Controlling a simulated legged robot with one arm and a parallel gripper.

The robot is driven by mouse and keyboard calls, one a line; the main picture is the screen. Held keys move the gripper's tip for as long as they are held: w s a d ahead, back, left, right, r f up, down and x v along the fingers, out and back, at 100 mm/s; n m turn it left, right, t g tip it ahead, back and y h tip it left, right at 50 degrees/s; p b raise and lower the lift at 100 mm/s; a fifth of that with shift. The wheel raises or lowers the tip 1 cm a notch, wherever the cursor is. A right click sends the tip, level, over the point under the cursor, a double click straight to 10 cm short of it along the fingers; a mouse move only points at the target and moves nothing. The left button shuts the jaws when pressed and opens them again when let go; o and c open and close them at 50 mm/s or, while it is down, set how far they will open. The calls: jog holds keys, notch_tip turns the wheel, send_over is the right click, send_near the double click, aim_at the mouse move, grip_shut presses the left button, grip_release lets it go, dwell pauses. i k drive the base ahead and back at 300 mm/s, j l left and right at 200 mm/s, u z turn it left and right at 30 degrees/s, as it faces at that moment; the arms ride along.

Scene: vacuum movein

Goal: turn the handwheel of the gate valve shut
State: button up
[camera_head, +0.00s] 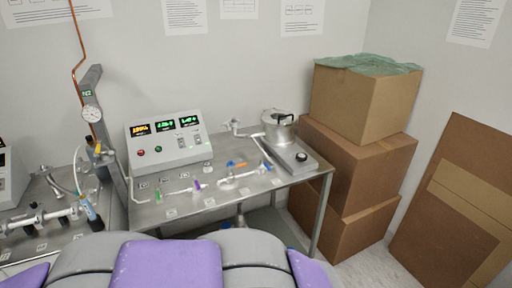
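A thin metal vacuum line (240,178) runs low over the steel bench. Small coloured parts sit along it: a green one (158,195), a purple one (197,185), an orange one (236,164) and a blue one (267,166). They are too small to tell which, if any, is the gate valve's handwheel, or how far it is turned. The line leads towards a round metal vessel (279,125) on a grey base with a black knob (301,157). My gripper is not in view; only my grey and purple body shows at the bottom.
A control box (168,145) with lit displays stands at the back of the bench (225,205). A grey column with a gauge (92,113) stands left, beside a second bench with fittings (45,218). Stacked cardboard boxes (350,165) and leaning brown panels (455,210) fill the right.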

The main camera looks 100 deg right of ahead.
aim_at(301, 157)
jog(key=z, duration=3.75)
